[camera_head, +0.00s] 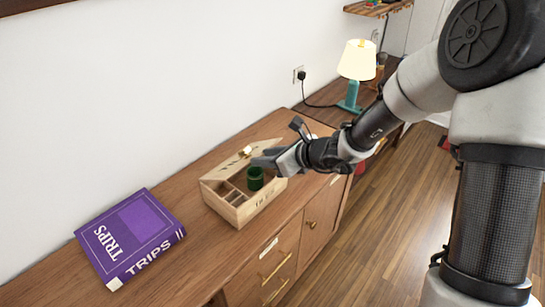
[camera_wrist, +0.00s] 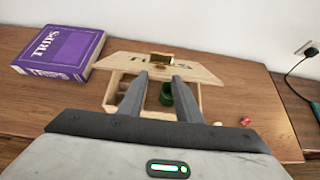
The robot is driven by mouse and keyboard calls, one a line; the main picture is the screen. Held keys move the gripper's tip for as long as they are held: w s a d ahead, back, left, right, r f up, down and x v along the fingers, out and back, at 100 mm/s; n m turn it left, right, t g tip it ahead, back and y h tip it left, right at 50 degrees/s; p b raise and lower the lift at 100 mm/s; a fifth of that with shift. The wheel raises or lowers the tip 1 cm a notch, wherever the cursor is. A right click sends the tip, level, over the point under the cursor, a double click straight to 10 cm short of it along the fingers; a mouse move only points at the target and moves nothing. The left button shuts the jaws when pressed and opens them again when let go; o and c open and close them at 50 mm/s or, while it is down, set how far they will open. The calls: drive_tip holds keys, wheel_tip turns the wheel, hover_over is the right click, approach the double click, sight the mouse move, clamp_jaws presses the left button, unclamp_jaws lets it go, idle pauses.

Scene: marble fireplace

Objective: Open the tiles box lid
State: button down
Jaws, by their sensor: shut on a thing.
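The tiles box (camera_head: 240,214) is a pale wooden box on the wooden cabinet top, with compartments and a dark green cup (camera_head: 255,178) inside. Its lid (camera_head: 228,168) is raised and tilted at the back, so the inside shows. It also shows in the wrist view (camera_wrist: 205,74), with a brass latch (camera_wrist: 161,60) at its edge. My gripper (camera_head: 264,160) reaches over the box from the right. In the wrist view my fingertips (camera_wrist: 160,76) are at the lid's edge by the latch, shut on the lid. The exact contact is hard to see.
A purple book (camera_head: 132,237) lies left of the box. A teal lamp (camera_head: 351,92) with a lit shade stands at the back right, its cord running to a wall outlet. A small red item (camera_wrist: 246,121) lies right of the box. The wall is close behind.

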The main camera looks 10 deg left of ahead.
drive_tip(key=w+a+r+p, duration=0.1)
drive_tip(key=w+a+r, duration=0.2)
drive_tip(key=a, duration=0.3)
drive_tip(key=w+a+r+p, duration=0.2)
drive_tip(key=w+a+r, duration=0.2)
drive_tip(key=a+r, duration=0.1)
drive_tip(key=shift+a+r, duration=0.3)
drive_tip(key=shift+a, duration=0.25)
drive_tip(key=c, duration=1.4)
unclamp_jaws()
drive_tip(key=shift+c, duration=0.2)
drive_tip(key=shift+o, duration=0.8)
drive_tip(key=shift+f, duration=0.1)
drive_tip(key=shift+d, duration=0.1)
drive_tip(key=v, duration=1.7)
drive_tip(key=shift+d+p, duration=0.2)
drive_tip(key=shift+p, duration=0.2)
drive_tip(key=shift+s, duration=0.1)
